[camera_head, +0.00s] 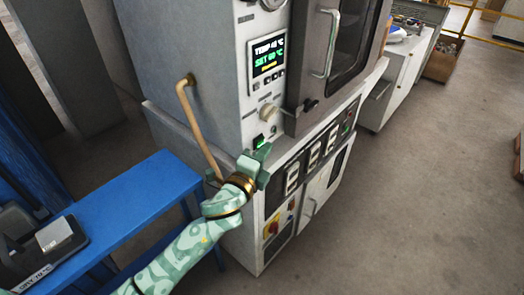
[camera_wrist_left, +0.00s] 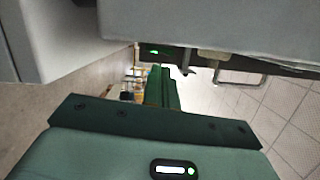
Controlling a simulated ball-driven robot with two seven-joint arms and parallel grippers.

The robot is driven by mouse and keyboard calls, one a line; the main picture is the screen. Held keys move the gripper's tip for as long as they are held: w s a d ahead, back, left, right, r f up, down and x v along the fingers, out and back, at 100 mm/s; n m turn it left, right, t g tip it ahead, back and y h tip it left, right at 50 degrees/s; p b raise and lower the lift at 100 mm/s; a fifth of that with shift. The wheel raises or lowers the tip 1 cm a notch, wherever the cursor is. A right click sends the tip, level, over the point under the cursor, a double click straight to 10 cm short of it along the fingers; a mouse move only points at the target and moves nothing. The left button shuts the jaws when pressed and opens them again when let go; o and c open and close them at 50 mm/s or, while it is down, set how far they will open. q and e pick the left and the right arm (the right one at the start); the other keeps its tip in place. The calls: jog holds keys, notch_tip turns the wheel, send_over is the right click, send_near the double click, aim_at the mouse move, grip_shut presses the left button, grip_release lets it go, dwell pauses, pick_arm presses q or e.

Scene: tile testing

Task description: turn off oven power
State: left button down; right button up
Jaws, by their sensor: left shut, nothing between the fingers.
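The oven (camera_head: 210,60) is a tall grey cabinet with a lit display (camera_head: 267,54) showing TEMP and SET lines. A beige knob (camera_head: 268,112) sits below the display. Under it is a small green-lit power switch (camera_head: 259,141). My left gripper (camera_head: 262,152) is shut and empty, with its tips just below the green switch. I cannot tell whether they touch it. In the left wrist view the shut fingers (camera_wrist_left: 162,88) point toward the oven panel, and a green light (camera_wrist_left: 153,51) shows beyond them. My right gripper is not in view.
A tan bar handle (camera_head: 196,125) stands out from the oven's left side, near my left arm. A blue table (camera_head: 125,205) is at lower left. Breakers (camera_head: 313,155) and a red-yellow switch (camera_head: 271,227) lie on the lower panel.

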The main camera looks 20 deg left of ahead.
pick_arm(q)
jog(key=shift+w+a, duration=0.2)
jog(key=shift+a, duration=0.15)
jog(key=shift+r, duration=0.15)
